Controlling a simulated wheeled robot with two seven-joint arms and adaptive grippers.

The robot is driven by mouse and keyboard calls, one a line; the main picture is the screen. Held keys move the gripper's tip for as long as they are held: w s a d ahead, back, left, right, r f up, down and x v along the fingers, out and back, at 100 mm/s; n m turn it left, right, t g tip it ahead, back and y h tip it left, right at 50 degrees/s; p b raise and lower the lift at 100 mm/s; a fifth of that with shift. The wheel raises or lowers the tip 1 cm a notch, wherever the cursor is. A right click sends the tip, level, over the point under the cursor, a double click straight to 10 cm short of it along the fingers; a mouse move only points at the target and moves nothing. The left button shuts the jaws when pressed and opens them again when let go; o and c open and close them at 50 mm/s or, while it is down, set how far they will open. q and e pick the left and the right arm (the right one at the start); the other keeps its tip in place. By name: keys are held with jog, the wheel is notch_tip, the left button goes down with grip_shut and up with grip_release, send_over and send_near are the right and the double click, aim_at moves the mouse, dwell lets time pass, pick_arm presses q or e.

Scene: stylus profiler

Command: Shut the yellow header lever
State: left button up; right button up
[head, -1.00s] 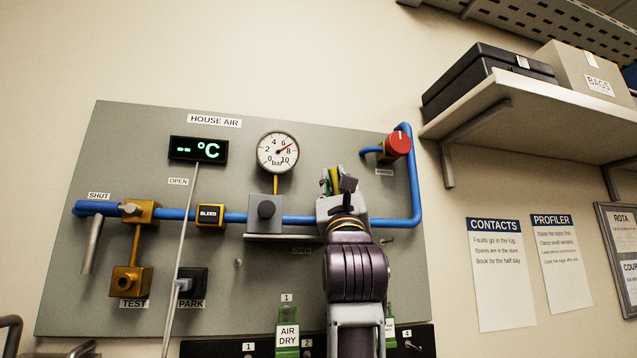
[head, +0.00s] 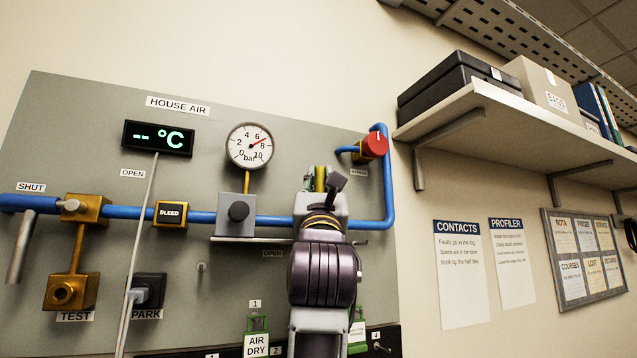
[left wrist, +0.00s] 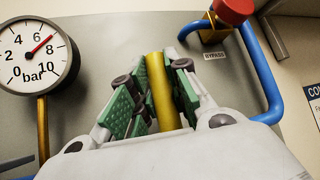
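The yellow header lever (head: 321,181) stands roughly upright above the blue pipe on the grey panel. In the left wrist view it is a yellow bar (left wrist: 162,95) between the green finger pads. My left gripper (head: 320,172) reaches up from below, with its fingers closed around the lever, one pad on each side; it also shows in the left wrist view (left wrist: 158,68). The gripper hides the lever's pivot and part of the pipe. My right gripper is not in view.
Right of the gripper, the blue pipe (head: 388,190) rises to a red knob (head: 374,145). A wall shelf (head: 500,108) overhangs at upper right.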

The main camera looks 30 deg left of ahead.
pick_arm(q)
jog(key=o, duration=0.5)
jog(key=shift+w+f, duration=0.1)
jog(key=shift+w, duration=0.05)
jog(key=shift+v, duration=3.75)
